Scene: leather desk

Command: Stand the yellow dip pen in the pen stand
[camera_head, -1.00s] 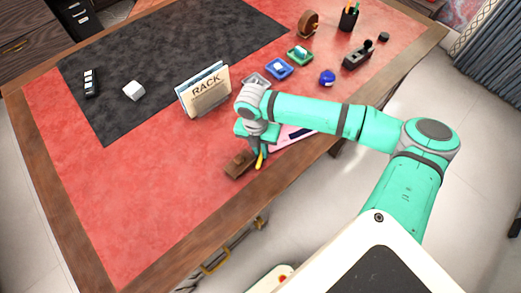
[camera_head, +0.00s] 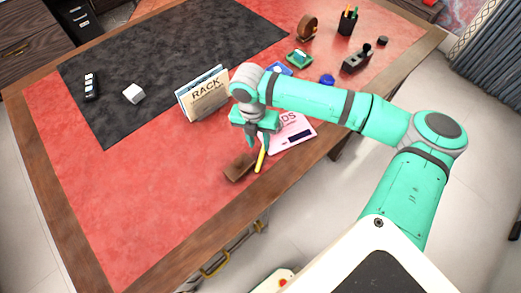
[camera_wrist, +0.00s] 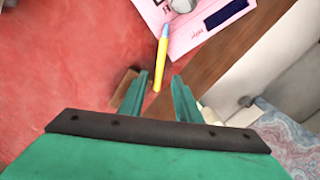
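The yellow dip pen (camera_head: 260,160) is near the desk's front edge, beside a brown wooden block (camera_head: 239,167). It appears to lie on the desk, its blue end by the pink paper; in the wrist view the pen (camera_wrist: 161,55) runs up from between my fingers. My gripper (camera_head: 257,143) is above the pen's far end. In the wrist view the gripper (camera_wrist: 158,78) is open, and the block (camera_wrist: 122,84) is partly behind the left finger.
Pink paper (camera_head: 292,132) lies right of my gripper. A file rack (camera_head: 203,95) stands behind left. The red desk at left is clear.

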